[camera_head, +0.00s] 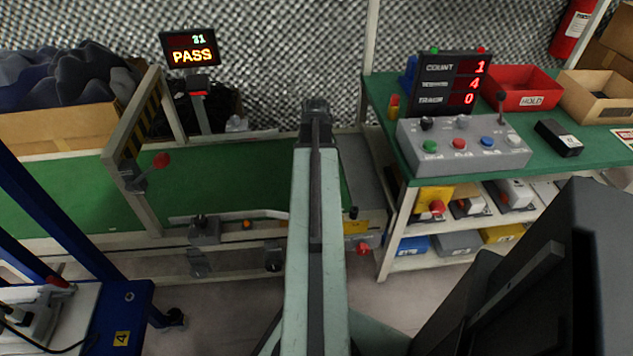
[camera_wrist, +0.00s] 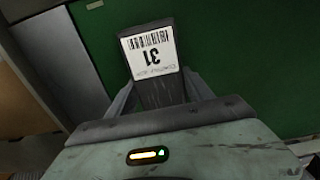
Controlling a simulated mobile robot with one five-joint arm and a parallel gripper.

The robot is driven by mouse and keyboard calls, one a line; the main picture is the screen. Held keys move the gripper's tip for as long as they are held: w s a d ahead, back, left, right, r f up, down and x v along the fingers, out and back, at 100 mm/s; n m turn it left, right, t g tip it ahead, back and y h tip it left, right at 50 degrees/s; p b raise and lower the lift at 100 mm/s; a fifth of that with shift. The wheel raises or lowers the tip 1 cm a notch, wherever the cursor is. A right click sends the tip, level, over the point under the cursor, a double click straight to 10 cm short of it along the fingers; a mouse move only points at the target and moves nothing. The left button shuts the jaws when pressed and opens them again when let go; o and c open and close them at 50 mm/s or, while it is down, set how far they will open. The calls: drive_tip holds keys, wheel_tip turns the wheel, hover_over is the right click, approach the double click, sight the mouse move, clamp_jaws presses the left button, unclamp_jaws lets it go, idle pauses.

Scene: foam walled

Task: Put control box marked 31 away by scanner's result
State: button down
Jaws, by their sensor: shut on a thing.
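The control box marked 31 (camera_wrist: 158,93) is dark, with a white barcode label reading 31, upside down in the wrist view. My gripper (camera_wrist: 155,100) is shut on it, one finger on each side. In the head view my gripper (camera_head: 316,108) is at the far end of my arm, over the right part of the green conveyor belt; the box is mostly hidden there. The scanner's display (camera_head: 190,47) stands behind the belt and reads 31 and PASS. A red bin marked HOLD (camera_head: 520,92) is on the green bench at right.
The green bench (camera_head: 390,92) also carries a count board (camera_head: 450,82) reading 1, 4, 0, a grey button panel (camera_head: 464,145), a black box (camera_head: 558,139) and an open cardboard box (camera_head: 597,98). A striped gate (camera_head: 138,140) spans the conveyor belt (camera_head: 245,170).

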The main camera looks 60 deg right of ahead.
drive_tip(key=shift+f, duration=0.45)
drive_tip(key=shift+c, duration=2)
unclamp_jaws()
wheel_tip(320, 180, up, 12)
drive_tip(key=p, duration=1.2)
